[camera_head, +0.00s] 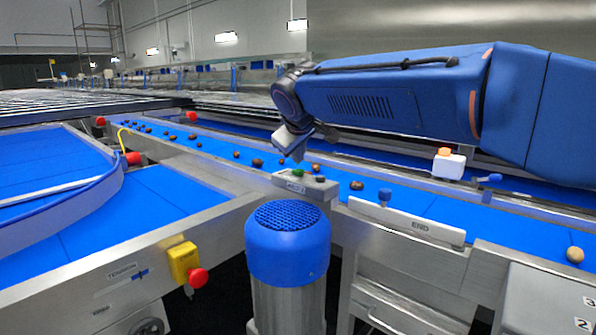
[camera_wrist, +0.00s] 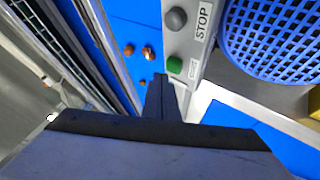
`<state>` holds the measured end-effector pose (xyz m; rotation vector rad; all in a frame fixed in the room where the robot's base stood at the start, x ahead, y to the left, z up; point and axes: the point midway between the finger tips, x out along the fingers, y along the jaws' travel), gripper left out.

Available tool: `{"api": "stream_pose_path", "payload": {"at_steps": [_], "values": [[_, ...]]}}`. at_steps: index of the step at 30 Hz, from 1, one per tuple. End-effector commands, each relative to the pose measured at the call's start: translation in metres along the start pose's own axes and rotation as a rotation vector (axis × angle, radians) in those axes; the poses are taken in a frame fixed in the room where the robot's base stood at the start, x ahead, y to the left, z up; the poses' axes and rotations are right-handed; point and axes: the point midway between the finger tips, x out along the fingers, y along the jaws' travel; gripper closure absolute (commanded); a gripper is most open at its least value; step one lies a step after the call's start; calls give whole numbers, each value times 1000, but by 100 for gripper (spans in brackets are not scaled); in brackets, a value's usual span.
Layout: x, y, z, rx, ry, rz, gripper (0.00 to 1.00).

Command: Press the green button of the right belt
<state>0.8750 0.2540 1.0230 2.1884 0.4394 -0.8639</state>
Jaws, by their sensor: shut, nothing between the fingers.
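The green button (camera_head: 298,172) sits on a grey control panel (camera_head: 290,187) at the edge of the right belt (camera_head: 410,197). In the wrist view the green button (camera_wrist: 174,64) lies just beyond my fingertips, slightly right of them. A grey button (camera_wrist: 176,19) marked STOP is on the same panel, farther up the picture. My gripper (camera_head: 298,156) is shut and empty, its fingers pointing down just above the green button in the head view. In the wrist view the shut fingertips (camera_wrist: 161,80) are close to the button; I cannot tell whether they touch it.
A blue-capped motor (camera_head: 287,245) stands directly in front of the panel. Several brown dates (camera_head: 257,162) lie on the right belt. A yellow box with a red button (camera_head: 197,278) is at front left.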

Motion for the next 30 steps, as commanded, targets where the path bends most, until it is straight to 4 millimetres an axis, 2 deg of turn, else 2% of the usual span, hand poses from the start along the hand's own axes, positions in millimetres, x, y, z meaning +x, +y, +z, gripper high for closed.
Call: {"api": "stream_pose_path", "payload": {"at_steps": [30], "values": [[6, -4, 4, 0, 1, 0, 100]]}}
